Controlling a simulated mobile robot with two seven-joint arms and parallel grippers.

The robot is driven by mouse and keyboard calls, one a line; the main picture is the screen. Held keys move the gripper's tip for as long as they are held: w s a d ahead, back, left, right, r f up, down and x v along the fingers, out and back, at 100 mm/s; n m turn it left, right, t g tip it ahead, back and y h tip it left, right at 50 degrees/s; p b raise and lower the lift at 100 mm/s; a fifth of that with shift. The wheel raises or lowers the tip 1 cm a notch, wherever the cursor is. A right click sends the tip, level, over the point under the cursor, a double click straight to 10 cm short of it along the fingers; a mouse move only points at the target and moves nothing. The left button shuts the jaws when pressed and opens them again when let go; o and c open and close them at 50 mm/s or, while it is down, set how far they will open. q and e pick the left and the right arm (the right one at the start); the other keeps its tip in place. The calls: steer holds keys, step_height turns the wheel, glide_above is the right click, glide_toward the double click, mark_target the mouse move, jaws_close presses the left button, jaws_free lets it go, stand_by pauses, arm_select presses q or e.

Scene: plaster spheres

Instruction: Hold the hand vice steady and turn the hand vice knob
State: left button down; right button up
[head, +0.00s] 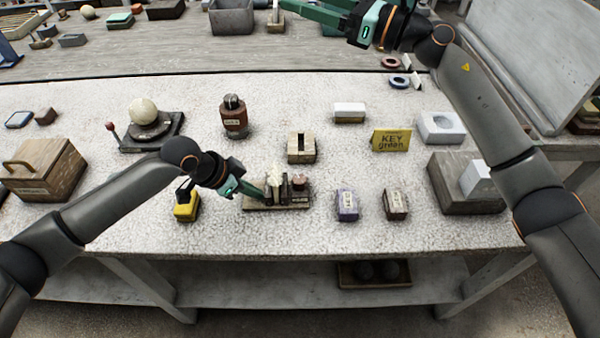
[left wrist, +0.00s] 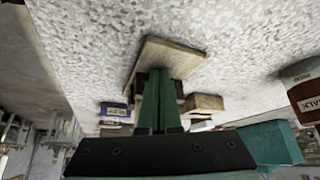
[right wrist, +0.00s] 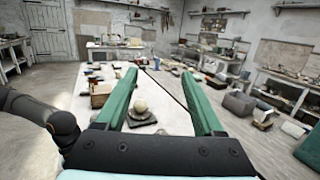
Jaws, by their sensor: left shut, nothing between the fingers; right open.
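What looks like the hand vice (head: 268,206) stands near the table's front: a wooden base with dark upright blocks, a pale jagged piece between them and a reddish-brown round knob (head: 299,182) at its right end. My left gripper (head: 258,192) is shut and empty, its tips at the left end of the vice; whether they touch cannot be told. In the left wrist view the shut green fingers (left wrist: 160,75) cover much of the wooden base (left wrist: 178,52). My right gripper (head: 308,10) is raised over the far side, away from the vice. Its fingers (right wrist: 167,90) are open and empty.
A yellow-and-black item (head: 186,205) stands left of the vice; a purple block (head: 346,205) and a brown block (head: 396,204) stand to its right. A slotted wooden block (head: 301,148) is behind it. A yellow sign (head: 391,140) stands farther right. The table front is clear.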

steer(key=s+a+f+n+g+h, duration=0.3)
steer(key=s+a+f+n+g, duration=0.2)
steer(key=a+f, duration=0.25)
steer(key=n+g+h, duration=0.3)
steer(key=n+h, duration=0.3)
steer(key=h, duration=0.9)
glide_toward(300, 178)
step_height(300, 178, down, 9)
steer(key=shift+w+d+r, duration=0.1)
steer(key=shift+d, duration=0.05)
jaws_close()
